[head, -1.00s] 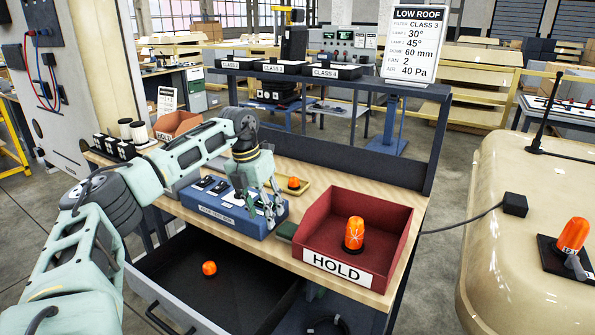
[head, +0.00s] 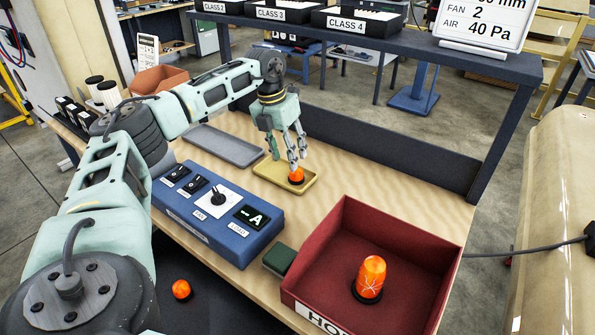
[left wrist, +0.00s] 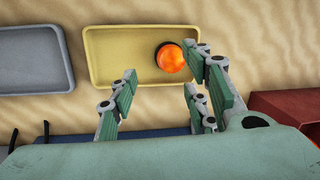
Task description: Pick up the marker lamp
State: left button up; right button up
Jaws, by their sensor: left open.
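A small orange lamp (head: 297,175) with a dark base stands at the right end of a yellow tray (head: 268,172) on the bench. My left gripper (head: 296,162) is open right above this lamp, and its fingers partly cover it in the head view. In the left wrist view the lamp (left wrist: 170,57) shows beyond the spread fingers (left wrist: 168,82), close to the right-hand fingertips and not held. A taller orange lamp (head: 370,278) stands in the red HOLD bin (head: 425,235). Another orange lamp (head: 181,290) is in the dark drawer. My right gripper is not seen.
A blue test box (head: 195,228) with switches and a display reading A stands left of the HOLD bin. A grey tray (head: 222,146) lies behind it. A dark green block (head: 279,258) sits between box and bin. A raised shelf (head: 440,52) borders the bench's back.

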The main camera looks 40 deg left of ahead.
aim_at(296, 174)
pick_arm(q)
jog(key=shift+d+f, duration=0.2)
jog(key=shift+f, duration=0.25)
jog(key=f, duration=0.2)
jog(key=f+p, duration=0.1)
jog(key=shift+w+d+f, duration=0.35)
jog(key=shift+w+d, duration=0.05)
jog(key=shift+w+f, duration=0.1)
jog(key=shift+f, duration=0.25)
jog(key=shift+r, duration=0.1)
jog(key=c, duration=1.1)
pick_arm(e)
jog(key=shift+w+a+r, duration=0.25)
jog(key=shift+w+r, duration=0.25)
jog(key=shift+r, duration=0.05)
pick_arm(q)
jog(key=shift+o, duration=0.2)
